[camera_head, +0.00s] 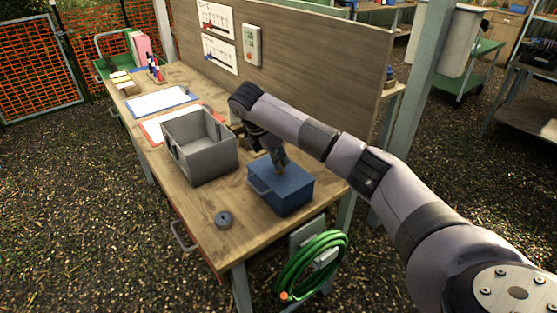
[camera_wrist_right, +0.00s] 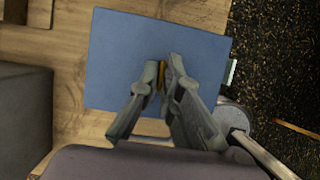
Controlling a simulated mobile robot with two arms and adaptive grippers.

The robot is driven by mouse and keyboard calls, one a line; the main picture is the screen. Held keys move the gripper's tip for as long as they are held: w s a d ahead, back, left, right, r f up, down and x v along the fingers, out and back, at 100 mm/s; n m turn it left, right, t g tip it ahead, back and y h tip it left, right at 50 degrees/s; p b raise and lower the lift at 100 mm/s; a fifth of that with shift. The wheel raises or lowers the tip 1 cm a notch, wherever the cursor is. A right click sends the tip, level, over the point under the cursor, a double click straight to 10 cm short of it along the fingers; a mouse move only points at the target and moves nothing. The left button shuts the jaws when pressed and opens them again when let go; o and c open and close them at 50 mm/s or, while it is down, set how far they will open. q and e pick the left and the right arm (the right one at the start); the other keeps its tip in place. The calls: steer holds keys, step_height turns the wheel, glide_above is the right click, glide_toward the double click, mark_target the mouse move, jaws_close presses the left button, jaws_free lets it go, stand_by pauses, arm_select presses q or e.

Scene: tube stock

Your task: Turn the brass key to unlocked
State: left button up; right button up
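A blue box (camera_head: 285,190) with a handle on its side stands near the front right of the wooden workbench. It also fills the middle of the right wrist view (camera_wrist_right: 115,60). My right gripper (camera_head: 281,168) points down onto the top of the box. In the right wrist view its fingertips (camera_wrist_right: 163,72) are close together, with the small brass key (camera_wrist_right: 161,76) between them. The fingers hide most of the key, so its turned position cannot be read. My left gripper is out of view.
A grey open bin (camera_head: 211,174) stands left of the box on the workbench (camera_head: 192,216). A small dark round piece (camera_head: 223,219) lies in front. A green hose coil (camera_head: 312,264) hangs at the bench end. A wooden panel (camera_head: 300,75) rises behind.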

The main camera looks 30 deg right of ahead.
steer(key=o, duration=0.4)
steer(key=shift+r, duration=0.1)
steer(key=v, duration=1.2)
steer(key=shift+w+a, duration=0.1)
